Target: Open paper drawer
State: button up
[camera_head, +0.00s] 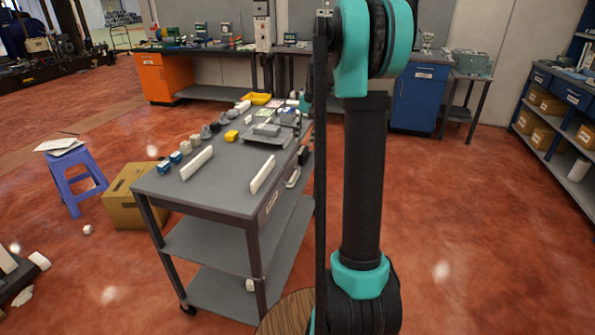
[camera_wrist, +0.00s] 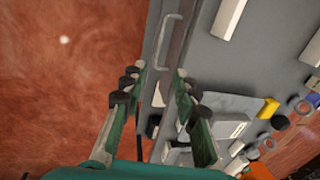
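A grey cart (camera_head: 228,182) has a labelled drawer front (camera_head: 271,203) on its right side, with a pale handle (camera_head: 293,178); the label is too small to read. In the wrist view a pale bar handle (camera_wrist: 163,42) stands out from the cart's edge, just beyond my fingertips. The drawer looks shut. My gripper (camera_wrist: 156,80) is open, its two fingers straddling the cart's edge as seen from above, with nothing held between them. The gripper is not visible in the head view, where my arm covers the middle right.
White blocks (camera_head: 197,163), a yellow tray (camera_head: 256,99) and several small parts lie on the cart top. A blue stool (camera_head: 75,178) and a cardboard box (camera_head: 124,197) stand left of it. The red floor right of the cart is open, up to shelving (camera_head: 560,115).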

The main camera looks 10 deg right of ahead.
aim_at(297, 174)
jog(key=f, duration=0.5)
jog(key=w+a+f, duration=0.1)
jog(key=f, duration=0.4)
jog(key=a+f, duration=0.1)
jog(key=f, duration=0.4)
jog(key=shift+w+a, duration=0.15)
jog(key=shift+a, duration=0.05)
jog(key=shift+c, duration=0.5)
grip_shut()
